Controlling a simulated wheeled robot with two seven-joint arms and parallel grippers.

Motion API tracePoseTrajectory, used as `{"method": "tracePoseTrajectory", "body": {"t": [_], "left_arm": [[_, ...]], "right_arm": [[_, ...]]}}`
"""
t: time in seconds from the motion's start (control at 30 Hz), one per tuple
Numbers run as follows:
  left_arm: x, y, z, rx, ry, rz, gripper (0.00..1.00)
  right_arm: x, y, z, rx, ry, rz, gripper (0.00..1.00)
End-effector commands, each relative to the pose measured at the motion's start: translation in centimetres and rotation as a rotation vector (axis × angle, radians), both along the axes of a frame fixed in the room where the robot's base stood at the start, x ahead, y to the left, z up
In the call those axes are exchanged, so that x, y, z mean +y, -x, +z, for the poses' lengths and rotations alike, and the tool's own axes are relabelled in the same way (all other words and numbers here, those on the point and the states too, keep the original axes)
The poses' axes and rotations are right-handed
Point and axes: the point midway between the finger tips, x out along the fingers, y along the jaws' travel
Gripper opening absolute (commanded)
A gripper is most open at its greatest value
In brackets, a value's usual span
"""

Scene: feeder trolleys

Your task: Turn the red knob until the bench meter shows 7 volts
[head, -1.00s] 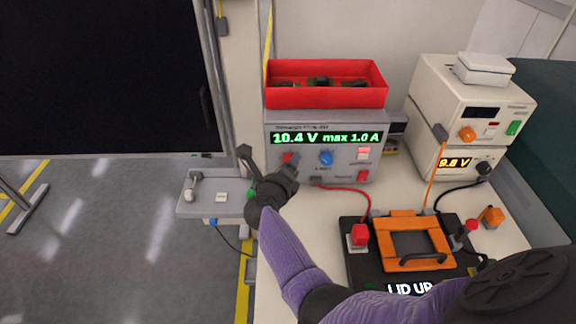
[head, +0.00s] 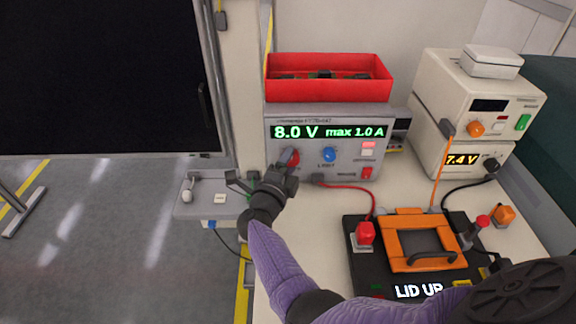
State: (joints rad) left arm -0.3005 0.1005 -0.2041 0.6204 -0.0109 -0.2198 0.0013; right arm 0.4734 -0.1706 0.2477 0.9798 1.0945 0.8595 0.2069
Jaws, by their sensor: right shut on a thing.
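The red knob (head: 291,156) is on the front of the grey power supply (head: 318,172), whose green display (head: 328,132) reads 8.0 V max 1.0 A. My right gripper (head: 283,163) is shut on the red knob, and its dark fingers and body partly hide the knob. The bench meter (head: 461,160), low on the beige stack at the right, shows 7.4 V in yellow digits. My left gripper is not in view.
A blue knob (head: 328,154) sits right of the red one. A red bin (head: 330,90) stands on the supply. A black fixture (head: 358,273) with an orange frame (head: 393,245) reads LID UP. Red, orange and black cables cross the bench.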

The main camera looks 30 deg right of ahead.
Motion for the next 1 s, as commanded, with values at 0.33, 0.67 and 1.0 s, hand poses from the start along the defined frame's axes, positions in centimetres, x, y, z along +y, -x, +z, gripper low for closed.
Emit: {"method": "tracePoseTrajectory", "body": {"t": [0.33, 0.67, 1.0], "left_arm": [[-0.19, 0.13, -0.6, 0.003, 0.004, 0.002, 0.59], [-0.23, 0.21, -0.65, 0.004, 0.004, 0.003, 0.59], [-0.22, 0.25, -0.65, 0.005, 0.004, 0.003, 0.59]], "right_arm": [[0.04, 0.03, -0.27, 0.066, 0.101, 0.002, 0.0], [0.03, 0.03, -0.23, 0.077, 0.12, 0.002, 0.0], [0.02, 0.03, -0.22, 0.076, 0.12, 0.002, 0.82]]}}
